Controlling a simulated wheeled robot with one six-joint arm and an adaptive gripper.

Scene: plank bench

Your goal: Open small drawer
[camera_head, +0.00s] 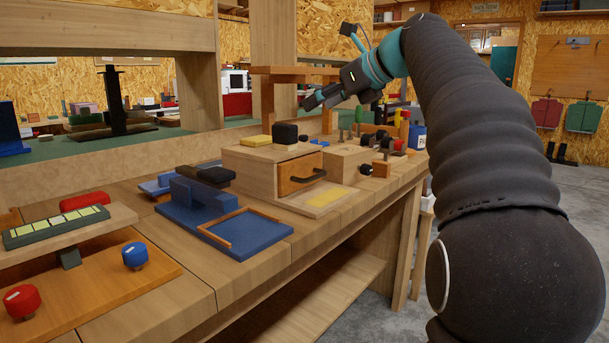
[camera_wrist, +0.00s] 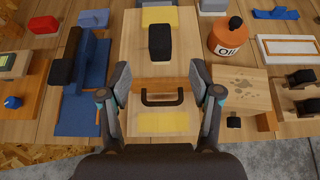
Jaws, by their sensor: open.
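The small drawer (camera_head: 300,173) is an orange-brown wooden front in a light wooden box (camera_head: 251,168) on the bench. It looks shut. A dark curved handle (camera_head: 307,176) crosses its front; the handle also shows in the wrist view (camera_wrist: 161,98). My gripper (camera_head: 312,103) is above and behind the box in the head view. In the wrist view my gripper (camera_wrist: 160,104) is open, with its fingers on either side of the handle in the picture. Nothing is between them but the view down to the drawer. They appear apart from the handle.
A black block (camera_head: 285,133) and a yellow pad (camera_head: 256,141) lie on the box top. A yellow patch (camera_head: 328,197) lies on the board before the drawer. A blue stand (camera_head: 235,228) is left. An oil bottle (camera_wrist: 228,37) stands right of the box.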

